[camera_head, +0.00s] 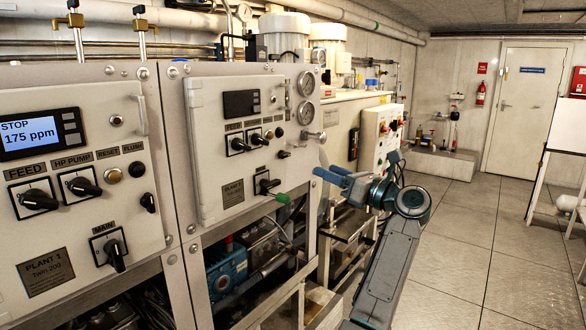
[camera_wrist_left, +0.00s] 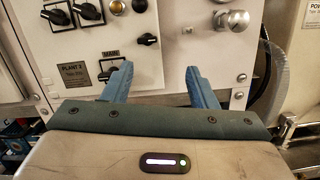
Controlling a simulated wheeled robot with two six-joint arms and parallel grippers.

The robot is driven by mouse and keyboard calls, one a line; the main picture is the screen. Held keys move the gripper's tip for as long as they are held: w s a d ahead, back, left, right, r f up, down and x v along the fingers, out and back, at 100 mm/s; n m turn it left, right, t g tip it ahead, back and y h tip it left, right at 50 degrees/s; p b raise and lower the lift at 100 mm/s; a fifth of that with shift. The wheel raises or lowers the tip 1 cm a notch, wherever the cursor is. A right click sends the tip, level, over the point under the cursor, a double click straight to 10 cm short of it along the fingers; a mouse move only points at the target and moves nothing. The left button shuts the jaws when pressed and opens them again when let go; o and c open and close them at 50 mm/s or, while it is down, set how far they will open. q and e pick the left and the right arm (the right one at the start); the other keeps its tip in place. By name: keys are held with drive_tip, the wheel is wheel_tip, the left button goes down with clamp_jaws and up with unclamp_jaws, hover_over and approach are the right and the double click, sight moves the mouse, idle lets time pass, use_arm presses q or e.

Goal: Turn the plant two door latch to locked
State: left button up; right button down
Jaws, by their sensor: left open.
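The plant two door (camera_head: 215,110) is the pale panel right of the plant one panel. Its latch (camera_head: 313,136) is a small silver handle at the door's right edge. In the left wrist view the latch (camera_wrist_left: 233,20) is a silver knob at the top, right of centre, with its lever lying roughly sideways. My left gripper (camera_head: 328,175) is in front of the door's lower right, below the latch and apart from it. In the left wrist view its two blue fingers (camera_wrist_left: 158,69) are spread with nothing between them. My right gripper is not in view.
The black main switch (camera_wrist_left: 117,70) is partly behind the left finger, and a small black knob (camera_wrist_left: 148,39) is above the gap. The plant one panel (camera_head: 85,215) is at the left.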

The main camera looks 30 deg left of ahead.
sight(287, 154)
use_arm(q)
drive_tip(key=a+r, duration=0.1)
drive_tip(key=a, duration=0.2)
drive_tip(key=a+r+n+h+p, duration=0.1)
drive_tip(key=a, duration=0.2)
drive_tip(key=s+a+r+n+p, duration=0.1)
drive_tip(key=a, duration=0.2)
drive_tip(key=shift+a+g+h, duration=0.25)
drive_tip(key=shift+g+h, duration=0.05)
drive_tip(key=shift+g, duration=0.1)
drive_tip(key=shift+a+f, duration=0.15)
drive_tip(key=shift+a, duration=0.35)
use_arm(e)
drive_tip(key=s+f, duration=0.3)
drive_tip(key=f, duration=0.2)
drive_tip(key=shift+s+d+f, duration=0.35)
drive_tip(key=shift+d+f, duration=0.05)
use_arm(q)
drive_tip(key=c, duration=1)
